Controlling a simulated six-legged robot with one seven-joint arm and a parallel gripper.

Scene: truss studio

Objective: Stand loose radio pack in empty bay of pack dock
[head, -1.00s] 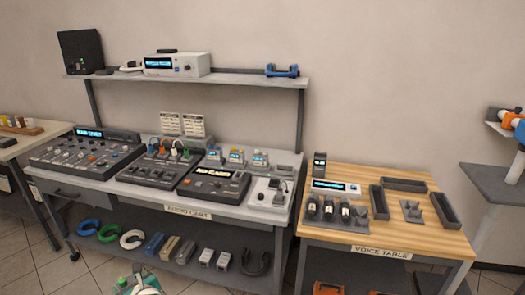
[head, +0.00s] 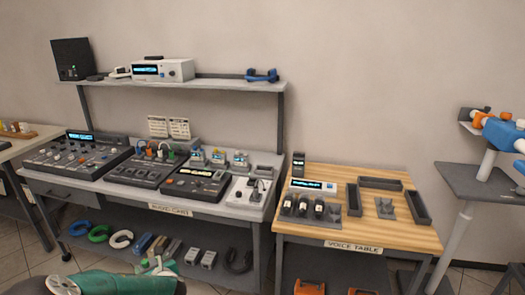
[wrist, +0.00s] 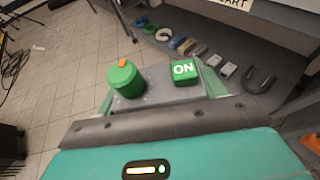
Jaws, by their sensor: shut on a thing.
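My gripper (wrist: 158,88) shows in the wrist view, its pale green fingers on either side of the loose radio pack (wrist: 152,100). The pack's grey top carries a green knob with an orange tip and a green ON panel. Its lower body is hidden. In the head view my gripper (head: 155,266) is at the bottom, in front of the cart's lower shelf.
Mixing consoles (head: 80,150) fill the left of the audio cart. A shelf (head: 210,86) overhangs its back. Headphones and small devices (head: 208,258) lie on the lower shelf. The voice table (head: 435,240) stands at right with a rack of dark items (head: 303,207) and trays. A grey stand (head: 475,180) is far right.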

